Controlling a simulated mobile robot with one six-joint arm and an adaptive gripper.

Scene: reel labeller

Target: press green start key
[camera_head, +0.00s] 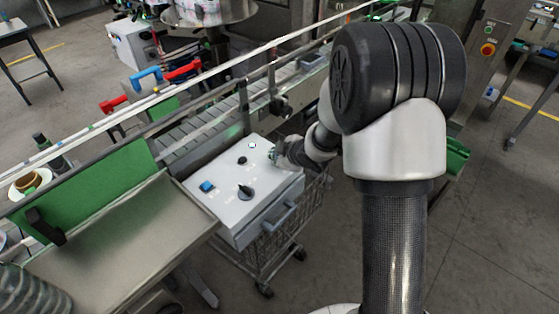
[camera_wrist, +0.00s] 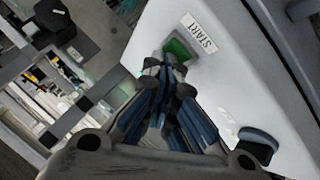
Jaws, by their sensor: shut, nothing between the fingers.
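The green start key (camera_wrist: 178,47) shows in the wrist view as a green square set in the white panel, beside a label reading START (camera_wrist: 199,32). My gripper (camera_wrist: 165,66) is shut and empty, its fingertips just below the key in the picture and overlapping its lower edge. I cannot tell whether they touch it. In the head view the key (camera_head: 252,145) is a small pale green-edged square near the far corner of the control box top. My gripper (camera_head: 276,154) is just right of it there, small and partly lost against the arm.
The control box (camera_head: 225,208) also carries a blue button (camera_head: 207,186), a black knob (camera_head: 246,192) and a small black button (camera_head: 242,160). A conveyor with rails (camera_head: 205,128) runs behind it. A metal table (camera_head: 110,230) stands left, and a wire cart (camera_head: 285,240) is below.

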